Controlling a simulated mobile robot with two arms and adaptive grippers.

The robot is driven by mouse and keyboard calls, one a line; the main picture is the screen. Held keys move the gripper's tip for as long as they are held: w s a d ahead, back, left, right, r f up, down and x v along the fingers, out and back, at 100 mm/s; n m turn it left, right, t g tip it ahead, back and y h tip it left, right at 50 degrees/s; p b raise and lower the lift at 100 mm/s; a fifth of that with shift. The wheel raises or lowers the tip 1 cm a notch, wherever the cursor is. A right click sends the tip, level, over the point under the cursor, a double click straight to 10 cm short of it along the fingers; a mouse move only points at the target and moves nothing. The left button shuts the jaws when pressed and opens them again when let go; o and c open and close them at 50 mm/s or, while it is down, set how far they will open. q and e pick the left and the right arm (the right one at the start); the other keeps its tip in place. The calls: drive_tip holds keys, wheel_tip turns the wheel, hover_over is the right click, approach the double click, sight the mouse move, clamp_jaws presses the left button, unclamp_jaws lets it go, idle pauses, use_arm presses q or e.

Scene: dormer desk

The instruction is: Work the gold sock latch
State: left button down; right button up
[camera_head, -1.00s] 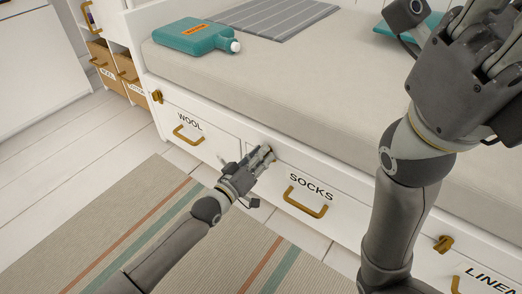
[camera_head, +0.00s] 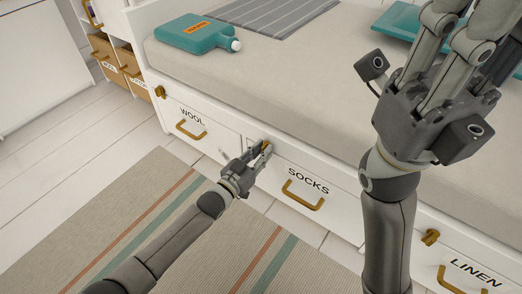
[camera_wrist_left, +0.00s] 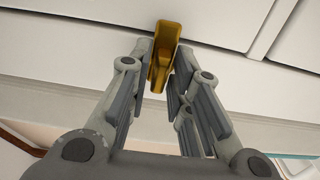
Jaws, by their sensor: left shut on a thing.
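The gold sock latch (camera_wrist_left: 163,50) is at the top middle of the left wrist view, between the fingers of my left gripper (camera_wrist_left: 159,90). In the head view only a small gold bit of the latch (camera_head: 265,146) shows at the upper left of the white SOCKS drawer (camera_head: 335,205). My left gripper (camera_head: 258,153) is shut on it there and hides most of it. The SOCKS drawer is closed and has a gold handle (camera_head: 303,197). My right gripper (camera_head: 465,35) is raised at the upper right, away from the latch, with its fingertips cut off.
The WOOL drawer (camera_head: 185,115) is on the left and the LINEN drawer (camera_head: 480,265) on the right, each with a gold latch. A teal bottle (camera_head: 190,34) lies on the cushion (camera_head: 300,85) above. A striped rug (camera_head: 150,215) covers the floor in front.

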use_arm(q)
drive_tip(key=shift+f, duration=0.1)
idle(0.3)
drive_tip(key=c, duration=1.5)
unclamp_jaws()
drive_tip(key=v, duration=1.2)
